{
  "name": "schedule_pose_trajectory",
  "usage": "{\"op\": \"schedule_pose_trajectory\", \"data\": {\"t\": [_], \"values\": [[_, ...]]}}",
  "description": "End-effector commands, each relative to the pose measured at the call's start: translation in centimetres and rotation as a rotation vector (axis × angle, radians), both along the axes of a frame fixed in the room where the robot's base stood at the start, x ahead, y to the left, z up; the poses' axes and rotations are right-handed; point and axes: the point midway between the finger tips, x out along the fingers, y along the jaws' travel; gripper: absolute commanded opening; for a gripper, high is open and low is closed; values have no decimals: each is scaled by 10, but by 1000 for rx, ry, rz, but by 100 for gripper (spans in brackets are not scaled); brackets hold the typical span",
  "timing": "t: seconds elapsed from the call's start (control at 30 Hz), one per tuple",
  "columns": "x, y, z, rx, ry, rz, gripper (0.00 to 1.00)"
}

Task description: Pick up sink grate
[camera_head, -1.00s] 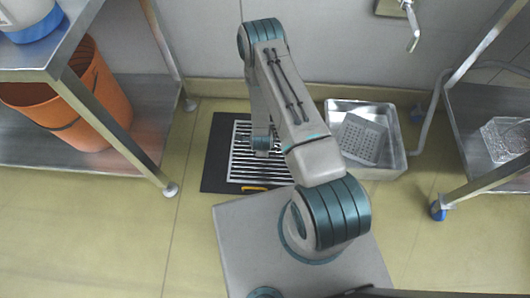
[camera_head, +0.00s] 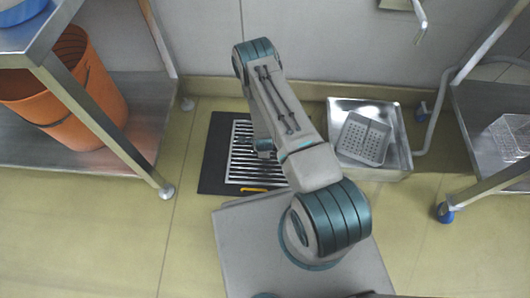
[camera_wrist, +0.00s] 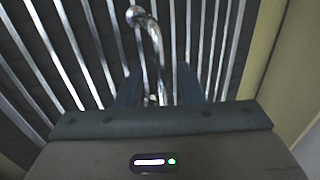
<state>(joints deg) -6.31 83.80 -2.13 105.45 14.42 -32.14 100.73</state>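A grate of light metal bars (camera_head: 240,171) lies on a black mat or frame (camera_head: 214,160) on the floor, partly hidden by my arm. Its bars fill much of the wrist view (camera_wrist: 92,50). A grey perforated piece (camera_head: 363,138) sits tilted in a shallow metal basin (camera_head: 398,140) to the right; I cannot tell which is the sink grate. My gripper (camera_wrist: 160,85) is over the barred grate, its bluish fingers apart. A shiny curved metal rod with a round end (camera_wrist: 146,22) shows between and beyond them, with no clear contact.
An orange bin (camera_head: 85,100) stands on a metal shelf (camera_head: 120,140) at left. Another metal rack (camera_head: 480,185) holds a clear basket (camera_head: 512,135) at right. A wall (camera_head: 330,60) closes off the back. A yellow strip (camera_head: 255,189) lies at the mat's front edge.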

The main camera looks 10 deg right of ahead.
Motion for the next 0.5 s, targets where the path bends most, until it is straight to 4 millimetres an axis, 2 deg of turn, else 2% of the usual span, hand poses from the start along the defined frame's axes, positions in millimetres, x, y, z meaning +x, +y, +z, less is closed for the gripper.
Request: {"op": "schedule_pose_trajectory", "data": {"t": [0.07,0.17,0.2,0.5], "values": [[0,0,1,0,0,0,31],[0,0,1,0,0,0,4],[0,0,1,0,0,0,0],[0,0,1,0,0,0,0]]}}
